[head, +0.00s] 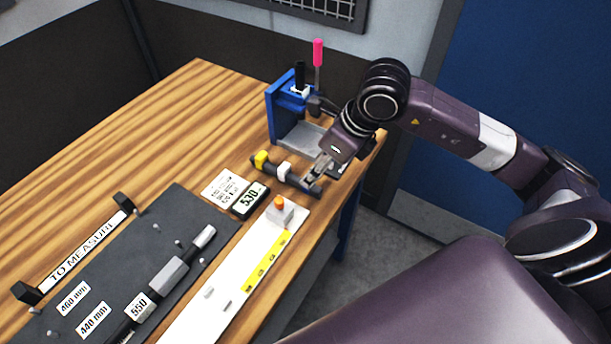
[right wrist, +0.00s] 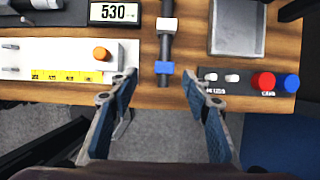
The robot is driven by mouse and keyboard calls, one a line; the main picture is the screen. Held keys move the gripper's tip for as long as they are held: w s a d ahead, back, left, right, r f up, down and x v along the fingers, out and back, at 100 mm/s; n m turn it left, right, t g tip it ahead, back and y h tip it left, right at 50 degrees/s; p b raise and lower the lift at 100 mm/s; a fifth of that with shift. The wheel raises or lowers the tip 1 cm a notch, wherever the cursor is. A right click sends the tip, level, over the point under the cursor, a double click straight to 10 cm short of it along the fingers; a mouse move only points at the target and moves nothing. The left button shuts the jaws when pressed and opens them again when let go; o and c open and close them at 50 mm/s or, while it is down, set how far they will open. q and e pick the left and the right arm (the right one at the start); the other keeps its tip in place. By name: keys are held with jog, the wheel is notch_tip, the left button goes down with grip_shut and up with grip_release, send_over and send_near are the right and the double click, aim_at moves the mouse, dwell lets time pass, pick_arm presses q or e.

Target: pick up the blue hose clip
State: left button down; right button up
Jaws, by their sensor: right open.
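The blue hose clip (right wrist: 164,67) sits around a dark hose (right wrist: 165,46) lying on the wooden table, near the table's front edge. In the right wrist view it lies between my right gripper's spread fingertips (right wrist: 158,76), with a gap on both sides. A white clip (right wrist: 167,24) is farther along the hose. In the head view my right gripper (head: 314,176) is over the near end of the hose, and I cannot clearly make out the blue clip there. The white clip (head: 284,171) and a yellow clip (head: 261,159) show on the hose. My left gripper is out of view.
A white scale block with an orange knob (right wrist: 100,53) lies left of the hose. A box with a red button (right wrist: 263,82) and a blue button lies right. A 530 display (head: 249,199) is nearby. A blue fixture (head: 285,105) with a pink handle stands behind.

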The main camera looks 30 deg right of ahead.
jog(key=p+x, duration=0.1)
jog(key=x, duration=0.1)
jog(key=p+x, duration=0.1)
jog(key=x, duration=0.1)
jog(key=p+x, duration=0.1)
jog(key=x, duration=0.1)
jog(key=shift+w+d+f, duration=0.25)
jog(key=shift+d+f, duration=0.05)
jog(key=shift+f, duration=0.15)
jog(key=shift+w+a+f, duration=0.1)
jog(key=shift+f, duration=0.2)
jog(key=shift+c, duration=0.6)
jog(key=c, duration=0.7)
